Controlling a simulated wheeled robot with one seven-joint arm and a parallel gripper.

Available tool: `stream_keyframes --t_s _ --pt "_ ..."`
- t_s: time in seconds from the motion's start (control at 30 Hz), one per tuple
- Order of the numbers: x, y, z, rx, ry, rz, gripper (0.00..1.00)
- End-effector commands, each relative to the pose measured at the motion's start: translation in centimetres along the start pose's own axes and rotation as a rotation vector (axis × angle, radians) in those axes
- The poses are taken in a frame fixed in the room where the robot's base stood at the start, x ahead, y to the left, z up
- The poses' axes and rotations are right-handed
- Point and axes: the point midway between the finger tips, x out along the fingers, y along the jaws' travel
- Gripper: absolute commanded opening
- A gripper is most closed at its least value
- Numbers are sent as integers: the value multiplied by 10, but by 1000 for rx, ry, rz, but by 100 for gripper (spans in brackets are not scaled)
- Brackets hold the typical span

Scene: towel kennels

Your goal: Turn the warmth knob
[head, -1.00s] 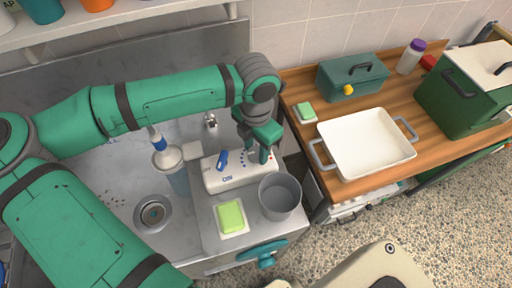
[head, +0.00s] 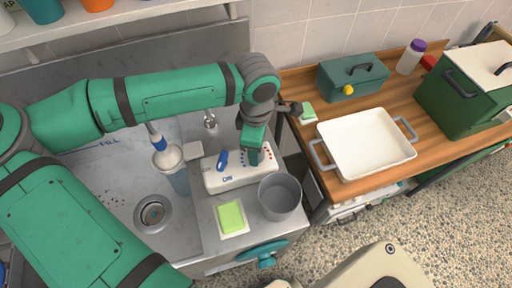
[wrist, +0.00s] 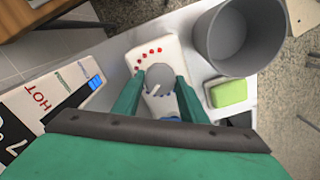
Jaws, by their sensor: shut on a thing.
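The white control box (head: 240,178) sits on the metal counter, with red dots in an arc and an "ON" label. A blue lever (head: 222,158) stands on its left part. The warmth knob (wrist: 159,76) is a round grey knob with a pale pointer line, seen in the wrist view between my fingers. My gripper (head: 255,158) points down over the box and is shut on the knob. In the head view my fingers hide the knob. The red dots (wrist: 149,53) lie just beyond it in the wrist view.
A grey cup (head: 280,197) stands close at the box's lower right. A green sponge (head: 231,216) lies in front. A clear container (head: 178,180) stands to the left. A "HOT" label (wrist: 38,96) shows in the wrist view. A white tray (head: 365,145) is on the wooden counter.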

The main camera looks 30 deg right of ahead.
Motion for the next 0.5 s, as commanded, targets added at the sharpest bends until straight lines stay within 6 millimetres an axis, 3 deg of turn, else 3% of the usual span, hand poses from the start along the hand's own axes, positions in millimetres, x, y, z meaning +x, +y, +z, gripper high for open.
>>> stream_keyframes --t_s 0.5 --pt "-1 1 1 257 -1 3 16"
